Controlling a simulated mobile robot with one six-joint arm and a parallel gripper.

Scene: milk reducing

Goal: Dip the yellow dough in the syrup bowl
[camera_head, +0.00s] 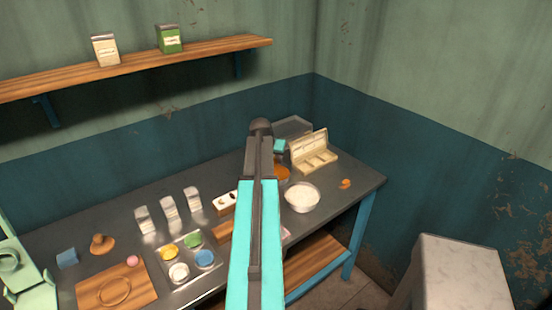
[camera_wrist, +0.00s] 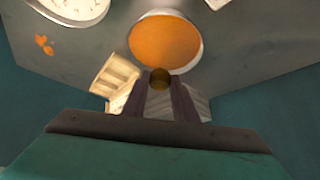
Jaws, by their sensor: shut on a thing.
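The yellow dough (camera_wrist: 160,80) is a small dark-yellow ball, shaded, between the two fingers of my gripper (camera_wrist: 161,84) in the wrist view. My gripper is shut on it. The syrup bowl (camera_wrist: 165,40) is a pale-rimmed bowl full of orange syrup, just beyond the fingertips. The dough overlaps the bowl's near edge in that view; I cannot tell its height or whether it touches the syrup. In the head view the syrup bowl (camera_head: 283,174) is partly hidden behind my arm, and the dough cannot be made out.
A white-filled bowl (camera_head: 302,197) stands right of the syrup bowl, with orange crumbs (camera_head: 346,184) beyond it. A cream compartment box (camera_head: 313,152) and a grey box (camera_head: 293,127) stand behind. Paint-like cups in a tray (camera_head: 205,276), shakers (camera_head: 168,208) and a wooden board (camera_head: 132,275) lie left.

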